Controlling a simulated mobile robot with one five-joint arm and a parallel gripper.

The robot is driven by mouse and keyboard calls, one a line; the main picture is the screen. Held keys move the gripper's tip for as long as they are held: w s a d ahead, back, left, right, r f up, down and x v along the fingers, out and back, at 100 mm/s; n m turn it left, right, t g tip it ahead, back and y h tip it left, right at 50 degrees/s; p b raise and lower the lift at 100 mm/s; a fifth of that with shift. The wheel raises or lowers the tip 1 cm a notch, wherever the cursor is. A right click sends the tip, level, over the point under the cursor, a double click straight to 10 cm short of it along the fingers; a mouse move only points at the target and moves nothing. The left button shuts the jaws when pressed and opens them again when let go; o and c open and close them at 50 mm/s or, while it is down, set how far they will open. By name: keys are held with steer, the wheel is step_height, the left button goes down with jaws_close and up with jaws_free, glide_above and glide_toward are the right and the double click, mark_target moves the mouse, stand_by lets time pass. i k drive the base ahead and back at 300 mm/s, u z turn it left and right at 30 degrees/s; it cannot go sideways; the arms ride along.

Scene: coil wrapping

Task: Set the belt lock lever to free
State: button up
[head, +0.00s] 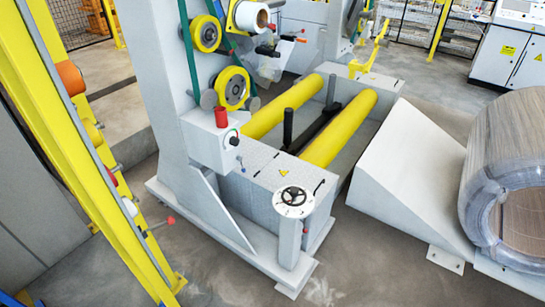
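A green belt (189,45) runs past yellow pulleys (231,88) on the grey wrapping machine's column. I cannot tell for certain which part is the belt lock lever. A small lever with a black knob (234,140) sticks out from the grey box below the pulleys. A short rod with a red knob (171,220) stands out from the yellow frame at the left. No free or locked marking is readable. My gripper is not in view.
A grey ramp (393,158) and wrapped coil (508,185) stand at the right. The yellow frame (85,150) blocks the left. Floor is clear in the front middle.

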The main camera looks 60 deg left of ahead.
mark_target(240, 158)
steer(key=u, duration=0.05)
steer(key=i, duration=1.8)
steer(key=u, duration=4.4)
steer(key=i, duration=1.55)
steer(key=z, duration=0.1)
